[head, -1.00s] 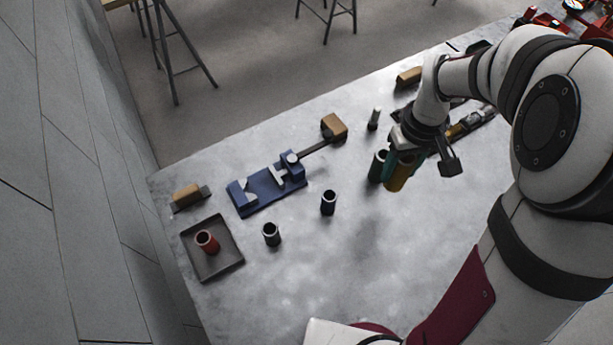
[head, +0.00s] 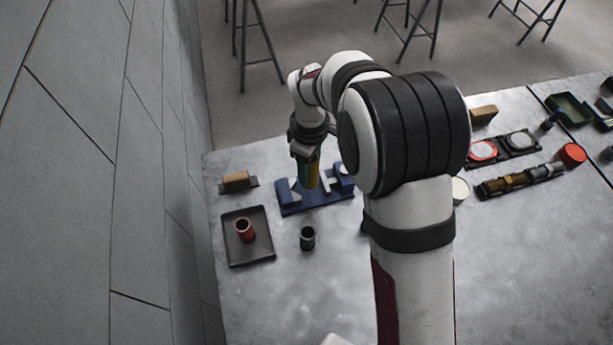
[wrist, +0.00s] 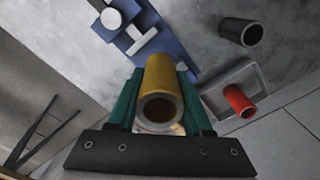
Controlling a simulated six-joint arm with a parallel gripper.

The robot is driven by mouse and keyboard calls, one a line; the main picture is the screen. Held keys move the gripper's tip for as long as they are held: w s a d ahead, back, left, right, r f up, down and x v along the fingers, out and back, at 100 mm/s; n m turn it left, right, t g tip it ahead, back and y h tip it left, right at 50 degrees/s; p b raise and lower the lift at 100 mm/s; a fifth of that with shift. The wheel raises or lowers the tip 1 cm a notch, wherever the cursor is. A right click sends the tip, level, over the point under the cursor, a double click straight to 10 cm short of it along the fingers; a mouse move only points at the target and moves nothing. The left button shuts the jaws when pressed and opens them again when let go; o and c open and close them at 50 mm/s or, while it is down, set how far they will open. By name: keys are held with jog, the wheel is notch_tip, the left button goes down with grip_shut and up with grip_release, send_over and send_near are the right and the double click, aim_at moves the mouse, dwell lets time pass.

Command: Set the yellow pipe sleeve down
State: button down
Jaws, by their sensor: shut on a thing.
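The yellow pipe sleeve (head: 314,176) is held between the green fingers of my gripper (head: 307,170), above the table near the blue vise. In the wrist view the sleeve (wrist: 160,75) shows its open end toward the camera, with a finger on each side. The fingers are shut on it. The tray (wrist: 246,75) and the red sleeve (wrist: 239,101) also show in the wrist view.
The blue vise (head: 300,201) is behind and below the held sleeve. A dark sleeve (head: 308,238) stands right of the tray. A brown block (head: 236,181) lies at the far left edge. Bare table lies in front of the dark sleeve. My arm hides the table's middle.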

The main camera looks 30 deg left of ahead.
jog(key=shift+a+f, duration=0.2)
jog(key=shift+f, duration=0.9)
jog(key=shift+a+f, duration=0.15)
jog(key=shift+f, duration=0.9)
jog(key=shift+f, duration=0.1)
jog(key=shift+c, duration=1.6)
grip_release()
jog(key=shift+s+f, duration=0.1)
